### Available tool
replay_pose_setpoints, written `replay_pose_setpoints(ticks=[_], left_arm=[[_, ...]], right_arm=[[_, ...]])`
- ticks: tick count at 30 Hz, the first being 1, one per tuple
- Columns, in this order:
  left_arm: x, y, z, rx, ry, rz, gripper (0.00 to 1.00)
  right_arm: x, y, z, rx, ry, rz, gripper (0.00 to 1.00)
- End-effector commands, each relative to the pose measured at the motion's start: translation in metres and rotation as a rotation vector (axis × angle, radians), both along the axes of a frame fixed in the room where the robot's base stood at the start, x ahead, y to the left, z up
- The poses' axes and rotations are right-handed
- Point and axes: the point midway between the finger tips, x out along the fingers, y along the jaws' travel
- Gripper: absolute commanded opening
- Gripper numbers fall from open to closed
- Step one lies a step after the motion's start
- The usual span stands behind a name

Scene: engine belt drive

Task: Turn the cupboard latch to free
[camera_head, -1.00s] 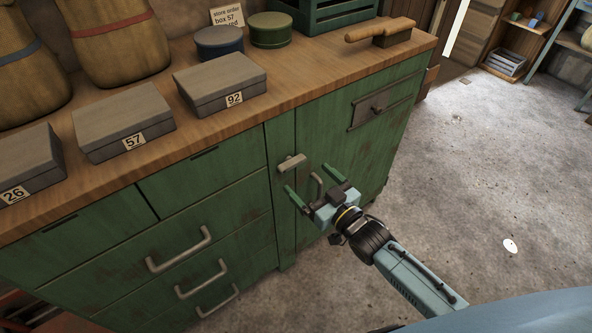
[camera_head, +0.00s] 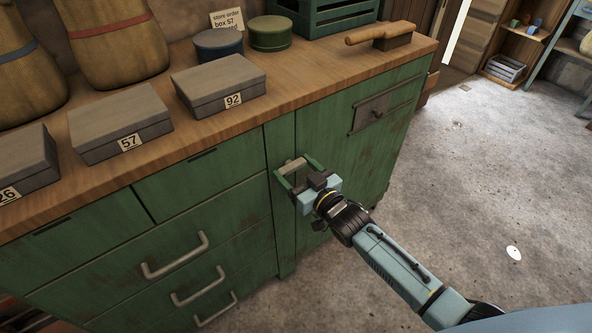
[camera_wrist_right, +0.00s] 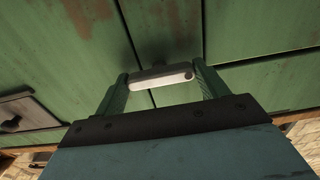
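The cupboard latch is a pale, short bar (camera_head: 294,166) on the narrow green strip beside the cupboard door (camera_head: 350,150). In the right wrist view the latch (camera_wrist_right: 160,78) lies crosswise between the two green fingers. My right gripper (camera_head: 293,165) has one finger at each end of the bar, and both ends appear to touch the fingers. It looks shut on the latch lengthwise. In the right wrist view the gripper (camera_wrist_right: 163,84) faces the green cupboard front. My left gripper is not in view.
The wooden worktop (camera_head: 310,80) overhangs above the latch. Drawer handles (camera_head: 176,257) stick out at the lower left. A small knob on a dark plate (camera_head: 377,112) sits on the door.

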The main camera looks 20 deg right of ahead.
Motion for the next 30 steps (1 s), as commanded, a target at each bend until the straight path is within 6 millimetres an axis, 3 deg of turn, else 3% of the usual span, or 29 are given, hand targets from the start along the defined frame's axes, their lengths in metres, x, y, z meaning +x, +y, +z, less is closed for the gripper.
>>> replay_pose_setpoints(ticks=[5,14,30], left_arm=[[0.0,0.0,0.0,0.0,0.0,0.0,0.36],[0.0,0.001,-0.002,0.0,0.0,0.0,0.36],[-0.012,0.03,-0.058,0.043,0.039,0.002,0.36]], right_arm=[[0.0,0.0,0.0,0.0,0.0,0.001,0.5],[0.0,0.0,0.0,0.039,0.015,0.001,0.5],[0.0,0.0,0.0,0.431,0.16,-0.001,0.5]])
